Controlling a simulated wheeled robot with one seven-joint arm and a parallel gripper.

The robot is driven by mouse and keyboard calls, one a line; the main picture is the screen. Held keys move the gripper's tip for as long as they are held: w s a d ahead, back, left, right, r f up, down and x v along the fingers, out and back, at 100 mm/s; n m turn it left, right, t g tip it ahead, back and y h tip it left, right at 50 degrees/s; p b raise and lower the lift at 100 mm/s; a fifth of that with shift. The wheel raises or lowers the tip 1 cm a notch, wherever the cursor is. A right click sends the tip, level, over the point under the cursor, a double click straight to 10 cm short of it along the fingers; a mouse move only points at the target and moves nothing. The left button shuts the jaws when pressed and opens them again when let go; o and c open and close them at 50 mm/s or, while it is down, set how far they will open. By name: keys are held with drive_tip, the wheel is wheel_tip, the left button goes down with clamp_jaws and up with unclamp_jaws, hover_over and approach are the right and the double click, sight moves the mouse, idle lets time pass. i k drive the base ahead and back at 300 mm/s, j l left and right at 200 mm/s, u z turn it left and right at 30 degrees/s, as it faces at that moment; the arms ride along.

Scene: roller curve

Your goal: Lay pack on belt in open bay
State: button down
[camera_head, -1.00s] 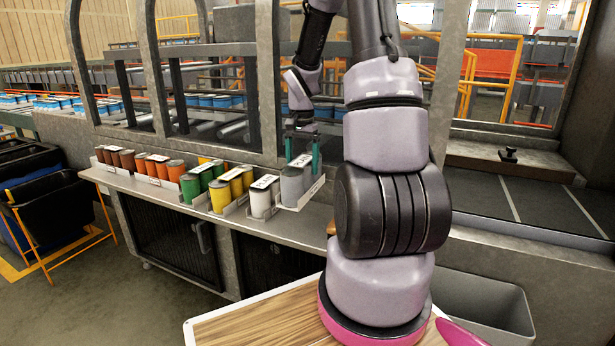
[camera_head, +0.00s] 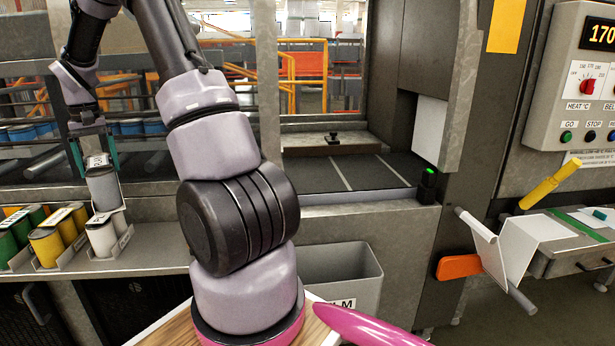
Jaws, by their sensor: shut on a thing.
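My gripper (camera_head: 93,162) is at the left of the view, pointing down, its teal fingers shut on a pack of grey cans (camera_head: 103,188) with a white label on top. The pack looks upright and raised above the shelf, partly in front of a white-can pack (camera_head: 103,236). The dark belt (camera_head: 350,173), crossed by pale lines, lies in the open bay at centre right. It looks bare apart from a small black fitting (camera_head: 333,137) at its back. The pack is well to the left of the belt.
Green cans (camera_head: 22,228) and yellow cans (camera_head: 58,238) stand on the shelf (camera_head: 160,245). A grey post (camera_head: 264,80) stands between gripper and bay. A grey bin (camera_head: 345,270) is below the bay. A control panel (camera_head: 588,75) is at right.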

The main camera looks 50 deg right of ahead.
sight(352, 176)
drive_tip(key=j+z, duration=0.4)
drive_tip(key=k+j+z, duration=0.15)
drive_tip(key=z, duration=0.25)
drive_tip(key=k+j+z, duration=0.15)
drive_tip(key=j+z, duration=0.25)
drive_tip(key=k+j+z, duration=0.2)
drive_tip(key=z, duration=0.2)
drive_tip(key=i+l, duration=0.7)
drive_tip(key=i, duration=0.25)
